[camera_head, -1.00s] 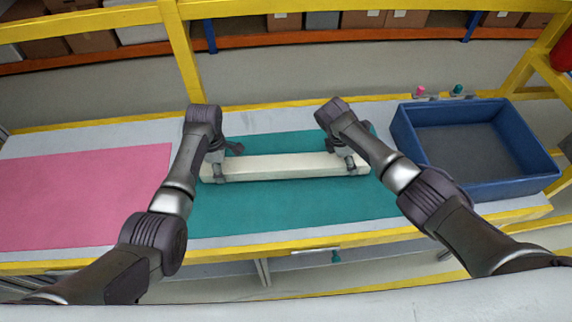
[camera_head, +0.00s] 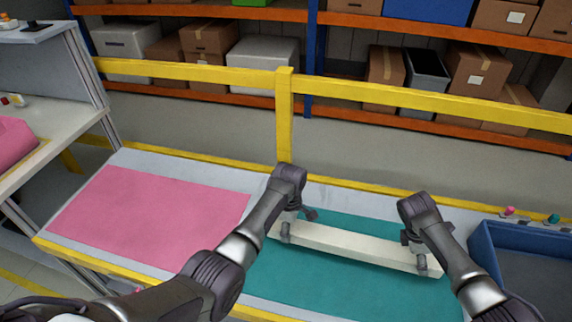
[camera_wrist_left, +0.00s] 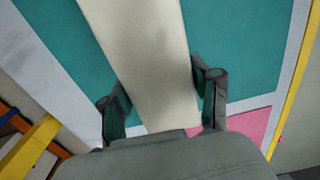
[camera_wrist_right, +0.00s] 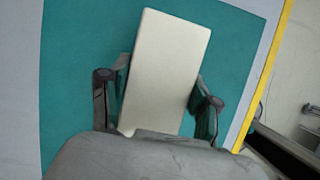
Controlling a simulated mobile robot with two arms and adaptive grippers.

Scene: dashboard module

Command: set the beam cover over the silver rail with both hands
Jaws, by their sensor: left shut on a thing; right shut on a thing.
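The beam cover (camera_head: 350,245) is a long cream-white bar over the teal mat (camera_head: 320,285) in the head view. My left gripper (camera_head: 290,228) is shut on its left end, and my right gripper (camera_head: 420,258) is shut on its right end. In the left wrist view the cover (camera_wrist_left: 145,50) runs between the fingers (camera_wrist_left: 160,95). In the right wrist view the cover's end (camera_wrist_right: 165,65) lies between the fingers (camera_wrist_right: 158,100). Whether the cover touches the mat I cannot tell. I see no silver rail in any view.
A pink mat (camera_head: 150,220) covers the left part of the table, clear of objects. A blue bin (camera_head: 483,240) stands at the right end. A yellow rail (camera_head: 420,97) runs behind the table. A side bench with a pink part (camera_head: 14,140) stands at far left.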

